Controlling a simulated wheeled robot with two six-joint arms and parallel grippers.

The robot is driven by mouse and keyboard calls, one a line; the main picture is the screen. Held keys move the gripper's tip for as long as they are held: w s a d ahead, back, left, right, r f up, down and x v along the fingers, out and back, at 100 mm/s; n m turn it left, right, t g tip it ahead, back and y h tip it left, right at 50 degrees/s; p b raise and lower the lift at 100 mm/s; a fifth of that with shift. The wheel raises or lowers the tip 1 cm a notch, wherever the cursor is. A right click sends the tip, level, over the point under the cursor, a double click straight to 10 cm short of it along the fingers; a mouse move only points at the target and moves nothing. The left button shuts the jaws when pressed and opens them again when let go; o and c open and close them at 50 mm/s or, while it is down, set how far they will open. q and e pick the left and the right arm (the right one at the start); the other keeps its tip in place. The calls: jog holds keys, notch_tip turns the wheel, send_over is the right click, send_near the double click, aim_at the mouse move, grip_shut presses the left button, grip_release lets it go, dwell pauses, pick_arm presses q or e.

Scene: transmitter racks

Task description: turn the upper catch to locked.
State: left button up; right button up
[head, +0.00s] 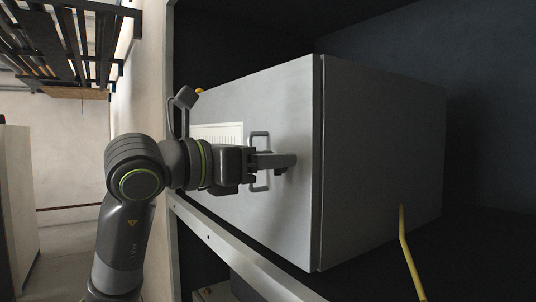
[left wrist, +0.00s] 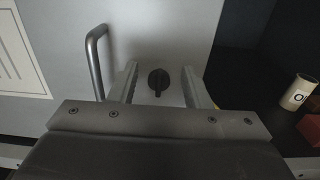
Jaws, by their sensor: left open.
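The catch (left wrist: 158,82) is a small dark round knob on the grey panel of a transmitter unit (head: 385,160). In the left wrist view its narrow grip points up and down the picture. My left gripper (head: 293,162) faces the panel. It is open; in the left wrist view its two fingers (left wrist: 160,88) stand on either side of the knob, with a gap to each. Whether the fingertips reach the panel is unclear. In the head view the gripper hides the catch. I see only one catch. My right gripper is not in view.
A metal bar handle (left wrist: 96,60) stands out from the panel close beside one finger; it also shows in the head view (head: 259,136). A white label (left wrist: 18,60) lies beyond it. A yellow rod (head: 407,240) and a pale cylinder (left wrist: 298,92) stand to the right.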

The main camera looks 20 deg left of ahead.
pick_arm(q)
grip_shut()
dwell(0.3)
jog(key=m+b, duration=0.2)
jog(key=m, duration=0.4)
jog(key=f+m+b, duration=0.1)
jog(key=m+b, duration=0.2)
jog(key=m, duration=0.3)
jog(key=d+m+b, duration=0.1)
jog(key=m+b, duration=0.2)
jog(key=m, duration=0.2)
jog(key=shift+s+f+m, duration=0.15)
jog(key=shift+s+m, duration=0.2)
jog(key=shift+m, duration=0.05)
dwell(0.5)
